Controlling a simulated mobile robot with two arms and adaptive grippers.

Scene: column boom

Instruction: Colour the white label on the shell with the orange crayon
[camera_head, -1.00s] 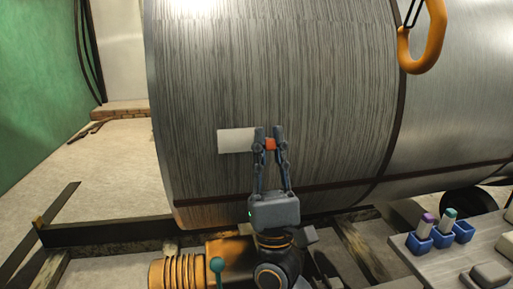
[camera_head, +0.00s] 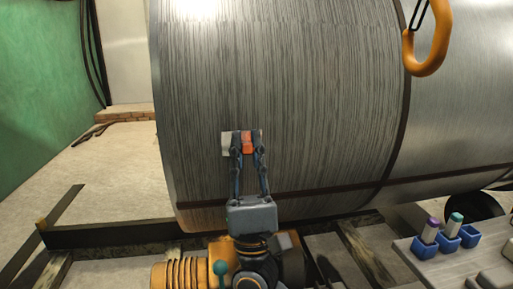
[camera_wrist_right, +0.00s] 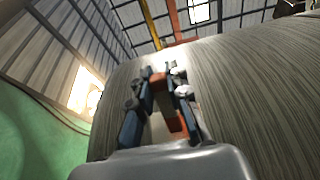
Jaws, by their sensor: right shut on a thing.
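The shell (camera_head: 310,110) is a large grey metal cylinder lying on its side, filling the middle of the head view. The white label (camera_head: 226,145) is on its near side, left of centre, mostly covered by my right gripper (camera_head: 248,136). The gripper is shut on the orange crayon (camera_head: 248,146), which shows between its fingers in front of the label. The crayon also shows in the right wrist view (camera_wrist_right: 175,121), pointing toward the shell. Whether its tip touches the label, and any orange on the label, I cannot tell. My left gripper is out of view.
An orange hook (camera_head: 428,50) hangs at upper right. Dark beams (camera_head: 110,235) lie below the shell.

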